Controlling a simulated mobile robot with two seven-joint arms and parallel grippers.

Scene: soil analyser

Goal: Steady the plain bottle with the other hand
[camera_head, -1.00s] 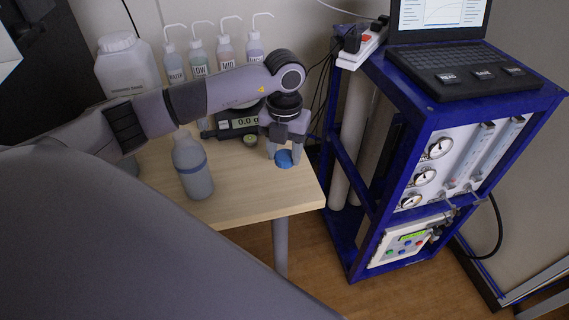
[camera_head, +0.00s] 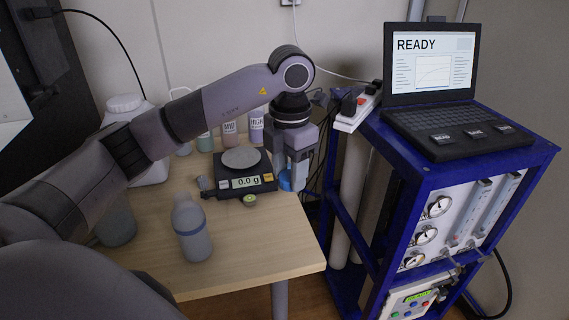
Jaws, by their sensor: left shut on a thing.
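The plain bottle (camera_head: 192,230) stands upright on the wooden table in the head view. It is pale grey with a blue band, carries no label and has no cap on its mouth. My left gripper (camera_head: 291,184) is to the right of the bottle and apart from it, pointing down near the table's right edge. It is shut on a small blue cap (camera_head: 285,184), partly hidden by the fingers. My right gripper does not show, and nothing touches the bottle.
A balance (camera_head: 245,184) reading 0.0 g stands behind the bottle, with a small round greenish item (camera_head: 249,201) before it. Labelled wash bottles (camera_head: 230,133) and a white jug (camera_head: 125,108) stand behind my left arm. A blue rack (camera_head: 440,190) with a laptop is at right. The table's front right is clear.

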